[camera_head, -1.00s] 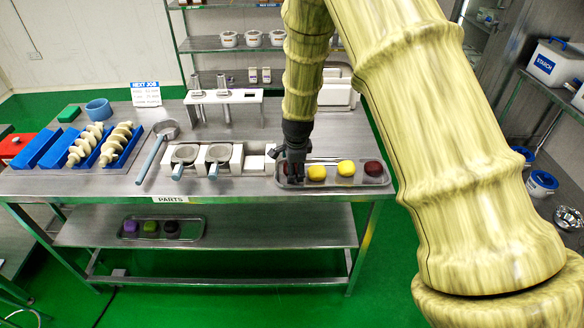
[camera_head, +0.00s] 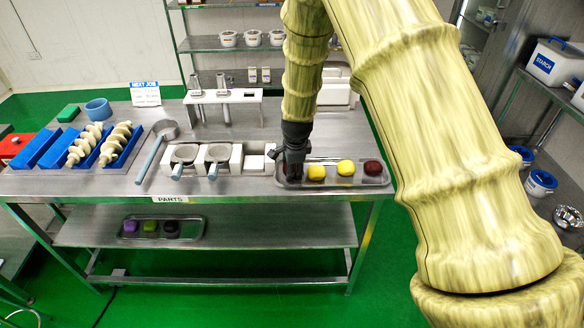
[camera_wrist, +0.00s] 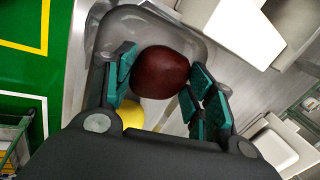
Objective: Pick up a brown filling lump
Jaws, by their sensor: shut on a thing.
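A dark brown filling lump (camera_wrist: 160,72) sits between the green-padded fingers of my gripper (camera_wrist: 162,84) in the wrist view. The fingers are shut on it. It is over the end of a metal tray (camera_wrist: 115,28). In the head view my gripper (camera_head: 292,174) points down at the left end of the tray (camera_head: 374,181), and the held lump is mostly hidden there. Another dark reddish-brown lump (camera_head: 373,168) lies at the tray's right end. Whether the held lump still touches the tray is hard to tell.
Two yellow lumps (camera_head: 346,168) lie in the tray between the brown ones. White blocks with round pans (camera_head: 219,153) stand just left of my gripper. A lower shelf holds a tray with purple, green and black lumps (camera_head: 150,227). Blue trays with pale screws stand at the left.

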